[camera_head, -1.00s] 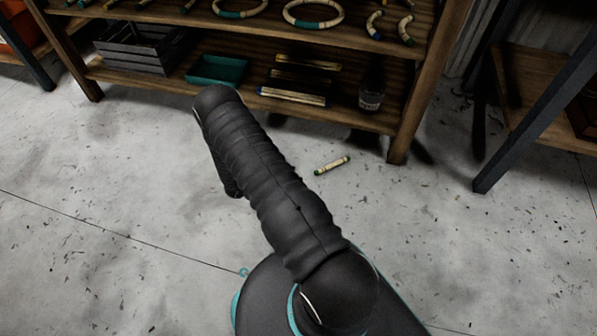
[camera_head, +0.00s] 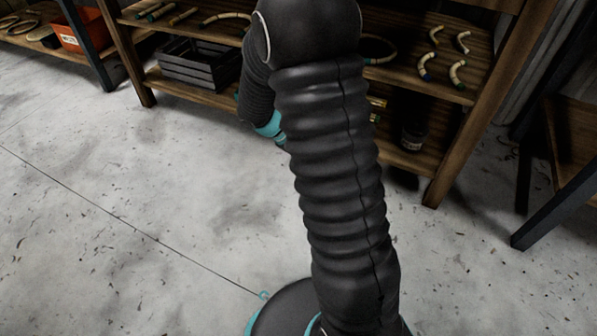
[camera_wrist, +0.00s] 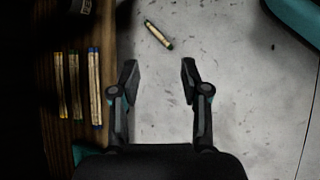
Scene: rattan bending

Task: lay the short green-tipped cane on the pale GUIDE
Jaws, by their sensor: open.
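A short cane (camera_wrist: 158,35) with dark, greenish tips lies on the concrete floor in the wrist view, beyond my fingertips and roughly in line with the gap between them. My gripper (camera_wrist: 159,74) is open and empty, above the floor beside the shelf. In the head view my arm hides the short cane, and the gripper's fingers cannot be made out there. I cannot pick out the pale guide in either view.
A wooden rack's lower shelf (camera_wrist: 75,125) holds several straight canes (camera_wrist: 95,88) left of my gripper. In the head view, a dark slatted crate (camera_head: 202,66) and curved canes (camera_head: 457,75) sit on the rack. A blue-grey table leg (camera_head: 558,211) stands right. Floor at left is clear.

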